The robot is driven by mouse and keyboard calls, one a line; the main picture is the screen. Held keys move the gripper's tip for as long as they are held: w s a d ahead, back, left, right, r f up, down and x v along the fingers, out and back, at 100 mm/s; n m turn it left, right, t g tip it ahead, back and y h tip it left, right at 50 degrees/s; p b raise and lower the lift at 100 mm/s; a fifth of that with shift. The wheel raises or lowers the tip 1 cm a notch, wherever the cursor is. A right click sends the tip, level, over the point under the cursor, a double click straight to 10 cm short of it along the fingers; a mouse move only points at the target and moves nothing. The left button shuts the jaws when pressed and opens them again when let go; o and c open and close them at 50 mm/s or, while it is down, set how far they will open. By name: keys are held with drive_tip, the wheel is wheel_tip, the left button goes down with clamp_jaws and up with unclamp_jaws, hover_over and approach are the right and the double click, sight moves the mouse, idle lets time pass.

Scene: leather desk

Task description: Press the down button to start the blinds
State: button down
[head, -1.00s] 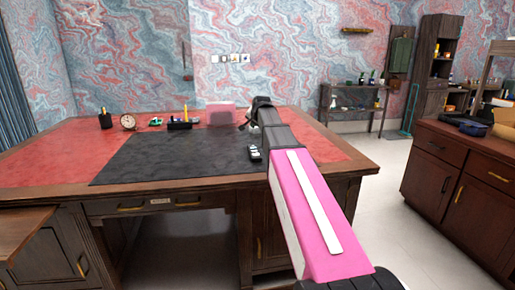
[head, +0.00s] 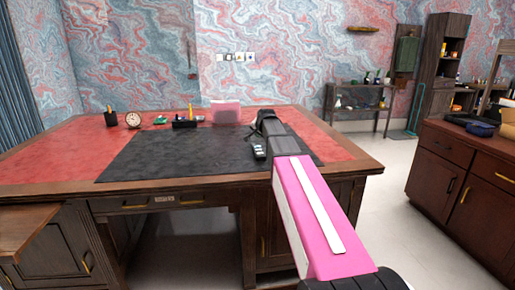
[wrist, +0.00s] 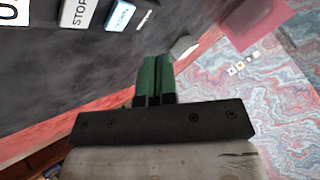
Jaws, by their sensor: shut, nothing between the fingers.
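A small dark device with pale buttons (head: 259,150) lies on the black desk mat, just left of my arm in the head view. In the wrist view, large keys show at the top left: a white key marked STOP (wrist: 78,13), a blue-labelled key (wrist: 120,15) whose lettering is hard to read, and a cut-off white key (wrist: 12,11). My gripper (wrist: 154,68) has green fingertips, shut together and empty, apart from the keys in the picture. In the head view its tip is mostly hidden by my arm. I cannot tell whether it touches anything.
The desk's black mat (head: 165,155) is mostly clear. A pink box (head: 226,114), a pen holder (head: 185,122) and a clock (head: 133,120) stand along the back. Wall switches (head: 237,57) are behind the desk. A wooden cabinet (head: 465,170) stands at the right.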

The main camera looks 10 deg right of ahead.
sight(257, 144)
drive_tip(key=shift+f, duration=1.4)
drive_tip(key=shift+f, duration=0.1)
idle(1.0)
drive_tip(key=shift+f, duration=0.3)
